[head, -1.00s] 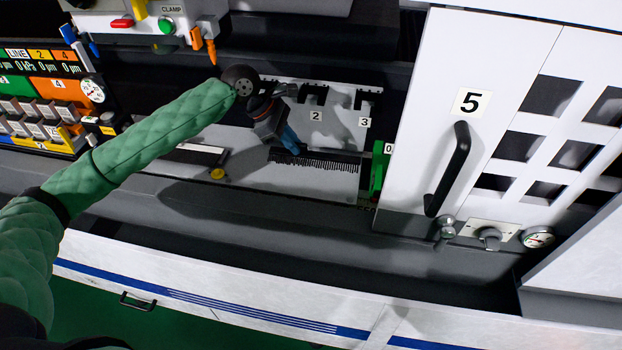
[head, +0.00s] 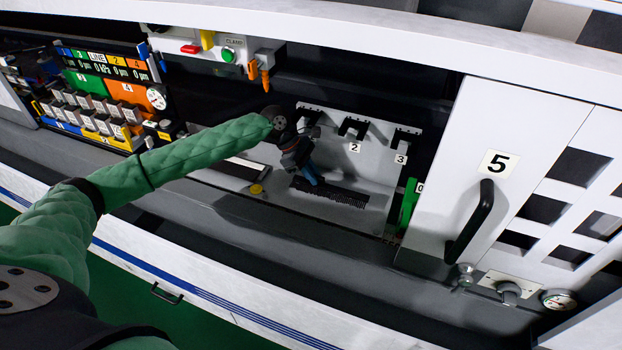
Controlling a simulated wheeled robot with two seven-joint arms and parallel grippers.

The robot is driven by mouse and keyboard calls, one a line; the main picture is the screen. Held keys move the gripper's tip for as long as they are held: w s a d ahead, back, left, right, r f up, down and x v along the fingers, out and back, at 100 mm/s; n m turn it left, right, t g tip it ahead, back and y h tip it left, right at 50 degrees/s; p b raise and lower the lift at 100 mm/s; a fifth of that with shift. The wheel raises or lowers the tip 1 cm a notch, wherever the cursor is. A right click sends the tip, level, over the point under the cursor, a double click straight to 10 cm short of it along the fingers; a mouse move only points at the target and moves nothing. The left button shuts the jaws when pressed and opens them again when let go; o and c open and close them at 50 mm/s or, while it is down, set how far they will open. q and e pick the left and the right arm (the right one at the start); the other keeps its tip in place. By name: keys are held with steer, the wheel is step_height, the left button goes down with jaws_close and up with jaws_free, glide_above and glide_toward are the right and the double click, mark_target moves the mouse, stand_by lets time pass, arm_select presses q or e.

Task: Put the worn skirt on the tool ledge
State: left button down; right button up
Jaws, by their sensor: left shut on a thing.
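My left gripper (head: 308,172), with blue fingertips, is inside the machine bay and points down at the light grey panel. It is shut on the worn skirt (head: 345,197), a dark strip with a bristly edge, near its left end. The gripper partly covers that end. The strip lies along the lower part of the panel in the picture; I cannot tell whether it touches the panel. A long grey ledge (head: 330,262) runs along the front of the bay; I cannot tell whether it is the tool ledge. My right gripper is not in view.
Black hooks numbered 2 (head: 354,128) and 3 (head: 405,138) stand above the strip. A green block (head: 409,203) stands to its right. A white door marked 5 (head: 510,180) has a black handle (head: 470,222).

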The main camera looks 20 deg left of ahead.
arm_select(q)
steer(key=shift+w+a+f, duration=0.1)
steer(key=shift+a+f, duration=0.15)
steer(key=shift+a, duration=0.1)
steer(key=shift+d+f+p, duration=0.1)
steer(key=shift+f+p, duration=0.5)
steer(key=shift+p, duration=0.2)
step_height(320, 180, down, 2)
steer(key=shift+f+p, duration=0.1)
steer(key=shift+p, duration=0.55)
steer(key=shift+f, duration=0.25)
steer(key=c, duration=1.5)
jaws_free()
steer(key=shift+f, duration=0.1)
steer(key=shift+o, duration=0.2)
